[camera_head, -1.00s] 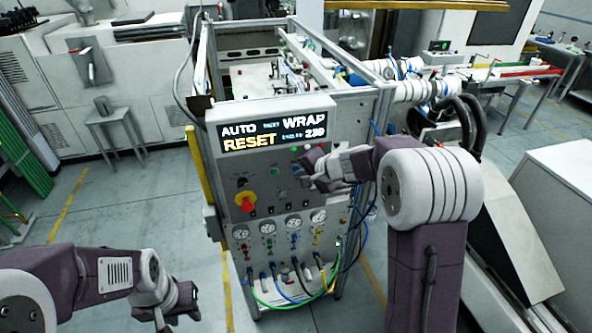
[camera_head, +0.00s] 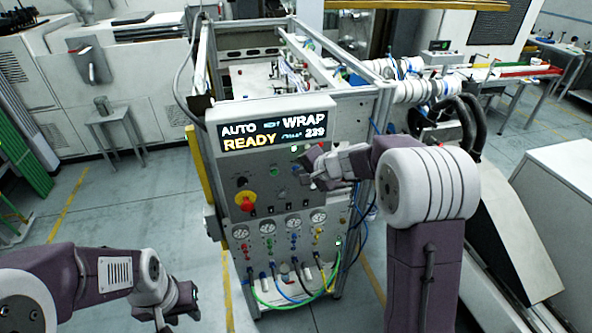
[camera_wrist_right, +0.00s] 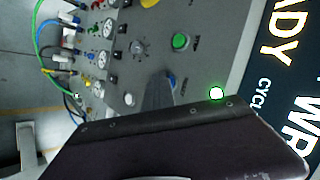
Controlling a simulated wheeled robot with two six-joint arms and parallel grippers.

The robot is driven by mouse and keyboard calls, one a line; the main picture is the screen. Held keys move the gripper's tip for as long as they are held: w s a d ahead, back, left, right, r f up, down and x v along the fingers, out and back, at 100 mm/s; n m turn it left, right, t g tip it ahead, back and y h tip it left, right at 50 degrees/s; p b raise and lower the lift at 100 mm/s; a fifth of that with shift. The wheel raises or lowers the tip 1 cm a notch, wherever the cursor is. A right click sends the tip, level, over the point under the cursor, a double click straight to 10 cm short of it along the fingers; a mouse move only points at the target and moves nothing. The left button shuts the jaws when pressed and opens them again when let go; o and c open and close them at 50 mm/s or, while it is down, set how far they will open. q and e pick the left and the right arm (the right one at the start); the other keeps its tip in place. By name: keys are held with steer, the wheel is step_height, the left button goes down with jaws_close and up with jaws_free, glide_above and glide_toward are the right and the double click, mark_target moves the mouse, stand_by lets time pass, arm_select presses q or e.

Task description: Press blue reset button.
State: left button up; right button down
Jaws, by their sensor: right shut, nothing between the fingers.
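The blue button (camera_wrist_right: 172,82) shows as a small blue patch beside my fingers in the right wrist view, mostly hidden behind them. In the head view my gripper covers that part of the grey panel (camera_head: 262,170). My right gripper (camera_head: 312,172) is shut and empty at the panel's right side, below the display (camera_head: 272,133). Its fingers (camera_wrist_right: 158,92) reach to the panel face by the blue button; I cannot tell whether they touch it. The display reads AUTO, WRAP, READY. My left gripper (camera_head: 182,302) hangs low at the left, away from the panel; its jaws are unclear.
A red emergency knob (camera_head: 245,201) on a yellow base sits at the panel's left. A green button (camera_wrist_right: 180,41) and a lit green lamp (camera_wrist_right: 216,93) are near my right fingers. Gauges and coloured hoses (camera_head: 290,297) are lower down.

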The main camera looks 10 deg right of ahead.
steer(key=shift+s+b, duration=0.4)
steer(key=shift+s, duration=0.3)
steer(key=s+b, duration=0.2)
steer(key=s, duration=0.3)
steer(key=shift+d, duration=0.1)
steer(key=shift+f+b, duration=0.15)
steer(key=shift+b, duration=0.2)
